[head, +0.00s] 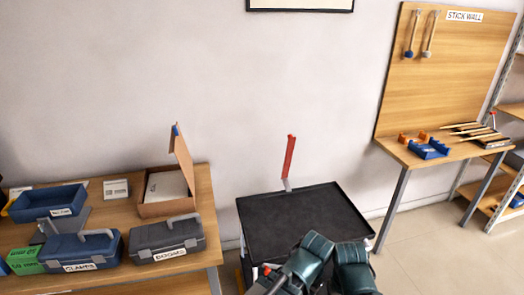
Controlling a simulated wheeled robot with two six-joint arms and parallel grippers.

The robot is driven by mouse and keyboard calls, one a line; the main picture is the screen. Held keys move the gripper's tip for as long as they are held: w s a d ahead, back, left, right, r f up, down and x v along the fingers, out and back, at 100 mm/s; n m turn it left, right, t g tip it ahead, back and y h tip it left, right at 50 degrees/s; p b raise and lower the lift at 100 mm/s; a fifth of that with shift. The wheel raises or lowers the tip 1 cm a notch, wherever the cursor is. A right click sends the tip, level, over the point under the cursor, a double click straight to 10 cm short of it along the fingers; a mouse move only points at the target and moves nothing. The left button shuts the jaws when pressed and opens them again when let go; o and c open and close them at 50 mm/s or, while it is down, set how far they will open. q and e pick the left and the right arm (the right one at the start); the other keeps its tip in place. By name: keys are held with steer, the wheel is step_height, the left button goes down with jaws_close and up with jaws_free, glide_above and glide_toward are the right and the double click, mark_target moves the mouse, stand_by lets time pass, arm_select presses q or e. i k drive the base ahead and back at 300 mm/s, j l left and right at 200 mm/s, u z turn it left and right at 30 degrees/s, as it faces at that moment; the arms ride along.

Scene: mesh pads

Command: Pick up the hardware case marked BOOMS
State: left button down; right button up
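The hardware case marked BOOMS (166,239) is a dark grey case with a grey handle on top and a white label on its front. It stands shut and upright near the right front edge of the wooden table at the left. A similar blue-grey case marked CLAMPS (82,251) stands just to its left. Parts of my two arms, dark teal, show at the bottom middle, well to the right of the BOOMS case. I cannot make out the fingers of either gripper, and nothing of mine touches the case.
An open cardboard box (166,209) stands behind the BOOMS case. A blue bin (47,203) and a green box (25,261) are farther left. A black-topped cart (291,214) stands right of the table (202,199). A workbench (400,151) is at the far right.

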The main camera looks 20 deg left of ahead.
mark_target(184, 234)
steer(key=u, duration=1.6)
